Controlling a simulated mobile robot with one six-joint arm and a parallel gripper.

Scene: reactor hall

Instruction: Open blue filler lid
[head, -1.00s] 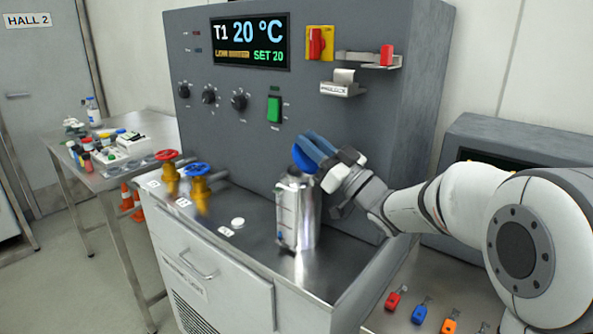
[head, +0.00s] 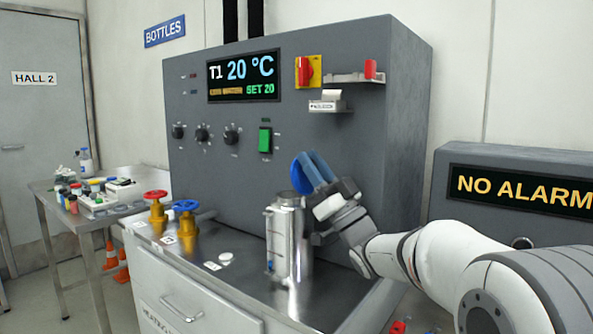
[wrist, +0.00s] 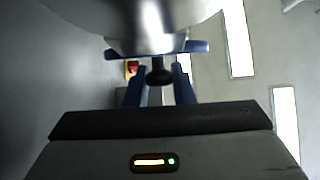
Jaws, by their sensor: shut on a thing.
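The steel vessel (head: 287,245) stands upright on the bench top, in front of the grey control cabinet. The blue filler lid (head: 301,178) stands steeply tilted at the vessel's top, on its right side, and the mouth (head: 287,199) shows on the left. My gripper (head: 320,170), with blue fingers, is at the lid's right side. In the wrist view my gripper (wrist: 164,80) has its two fingers on either side of a dark knob (wrist: 158,73) below the lid's blue rim (wrist: 192,47). The fingers partly hide the lid in the head view.
The cabinet (head: 350,110) rises close behind the vessel. A red-wheeled valve (head: 156,205) and a blue-wheeled valve (head: 186,219) stand to the left. A small white disc (head: 226,256) lies on the bench. A side table (head: 100,215) with bottles is further left.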

